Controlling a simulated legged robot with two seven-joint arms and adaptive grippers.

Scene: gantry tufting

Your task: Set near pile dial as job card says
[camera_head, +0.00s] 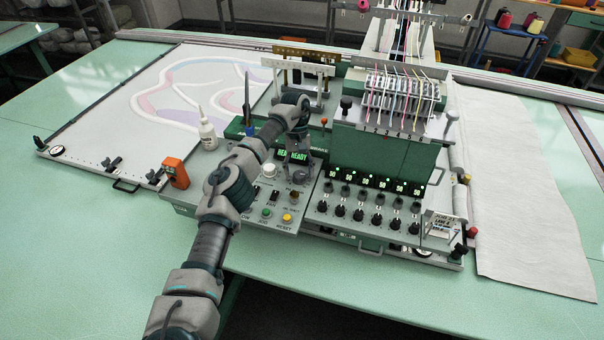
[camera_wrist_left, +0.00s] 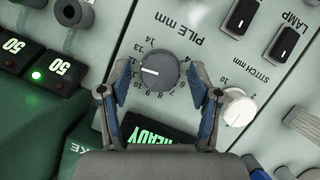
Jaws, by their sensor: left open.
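The pile dial (camera_wrist_left: 157,70) is a dark grey round knob under the label "PILE mm", inverted in the left wrist view. Its white pointer line points left in that view, near the 12 mark. My left gripper (camera_wrist_left: 158,78) is open, with one blue-padded finger on each side of the dial; contact is not clear. In the head view my left gripper (camera_head: 299,172) is over the control panel and hides the dial. The job card (camera_head: 441,225) stands at the panel's right end; its small print is not fully readable. My right gripper is not in view.
A white stitch knob (camera_wrist_left: 238,107) is close beside one finger. Lamp and other black switches (camera_wrist_left: 285,42) are nearby. A green READY display (camera_head: 299,155) is by the gripper. A row of small knobs (camera_head: 376,219) lies right. A white bottle (camera_head: 208,133) stands left.

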